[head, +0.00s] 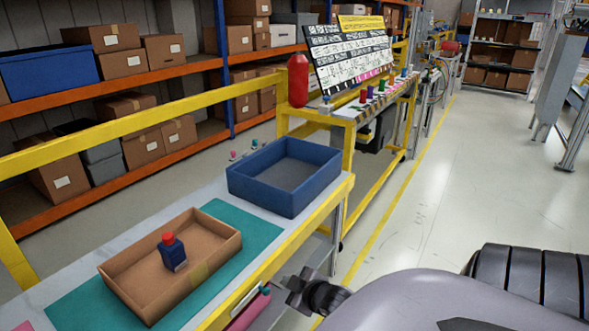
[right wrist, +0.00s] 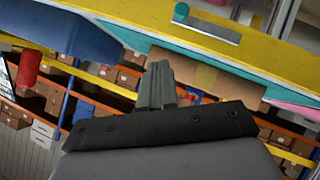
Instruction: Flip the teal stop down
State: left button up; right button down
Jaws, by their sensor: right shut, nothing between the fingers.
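A teal-ended stop (head: 266,291) shows on the front yellow rail of the near bench, beside a pale grey bar. In the right wrist view its round teal end (right wrist: 181,11) sits at one end of a grey bar that lies roughly along the yellow rail. My right gripper (head: 298,289) is just right of the stop, in front of the bench. Its fingers (right wrist: 156,80) are shut with nothing between them, and appear apart from the stop. The stop's exact tilt is hard to tell. My left gripper is out of view.
On the bench, a cardboard tray (head: 207,221) holds a dark blue bottle (head: 172,253) with a red cap on a teal mat (head: 253,225). A blue bin (head: 322,160) stands behind. A pink rod-like thing (head: 247,314) is below the stop.

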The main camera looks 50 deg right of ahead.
jog(key=shift+v, duration=0.9)
jog(key=shift+d+r, duration=0.1)
jog(key=shift+d, duration=0.05)
jog(key=s+a+f+y, duration=0.1)
jog(key=s+a, duration=0.2)
jog(key=a, duration=0.5)
jog(key=s+a+f+m+y, duration=0.1)
jog(key=s+a, duration=0.3)
jog(key=a, duration=0.4)
jog(key=s+a+f+g+y, duration=0.1)
jog(key=s+a+f+y, duration=0.1)
jog(key=a, duration=0.6)
jog(key=shift+s+f+m+y, duration=0.25)
jog(key=shift+s+m+y, duration=0.05)
jog(key=shift+s+y, duration=0.35)
